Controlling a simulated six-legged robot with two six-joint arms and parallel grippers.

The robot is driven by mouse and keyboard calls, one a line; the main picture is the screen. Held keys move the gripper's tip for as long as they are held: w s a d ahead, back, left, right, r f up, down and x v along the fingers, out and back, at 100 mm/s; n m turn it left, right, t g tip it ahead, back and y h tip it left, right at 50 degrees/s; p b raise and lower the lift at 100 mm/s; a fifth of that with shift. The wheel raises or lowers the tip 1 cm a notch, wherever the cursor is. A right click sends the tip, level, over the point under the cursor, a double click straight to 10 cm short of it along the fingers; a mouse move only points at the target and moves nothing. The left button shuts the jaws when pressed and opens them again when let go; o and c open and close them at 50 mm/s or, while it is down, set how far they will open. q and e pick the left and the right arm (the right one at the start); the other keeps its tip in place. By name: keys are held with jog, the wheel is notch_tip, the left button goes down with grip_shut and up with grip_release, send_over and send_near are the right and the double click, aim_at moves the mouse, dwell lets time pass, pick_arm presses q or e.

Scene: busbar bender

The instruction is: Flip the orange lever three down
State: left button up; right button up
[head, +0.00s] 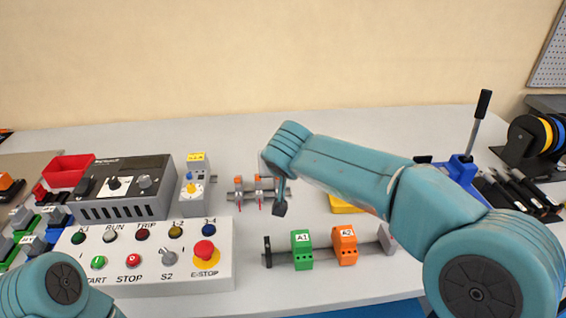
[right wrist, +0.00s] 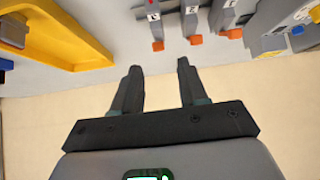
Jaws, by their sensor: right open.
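A rail of small grey switches with orange levers stands mid-table in the head view. Two orange levers (head: 238,180) show there, and my right arm covers the rail's right end. In the right wrist view three orange-tipped levers show along the top: one at left (right wrist: 158,46), one in the middle (right wrist: 196,40), one at right (right wrist: 235,33). Their labels are too small to read surely. My right gripper (right wrist: 158,66) is open and empty, with the left lever's orange tip just beyond its fingertips. In the head view my right gripper (head: 279,208) is a dark shape beside the rail. My left gripper is out of view.
A grey control box (head: 150,283) with buttons and an E-stop stands front left. A grey device with a yellow dial (head: 193,188) is left of the levers. Green (head: 302,252) and orange (head: 345,246) terminal blocks sit in front right. A yellow tray (right wrist: 60,35) lies nearby.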

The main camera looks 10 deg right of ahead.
jog(key=v, duration=1)
jog(key=shift+r, duration=0.2)
jog(key=shift+s, duration=0.2)
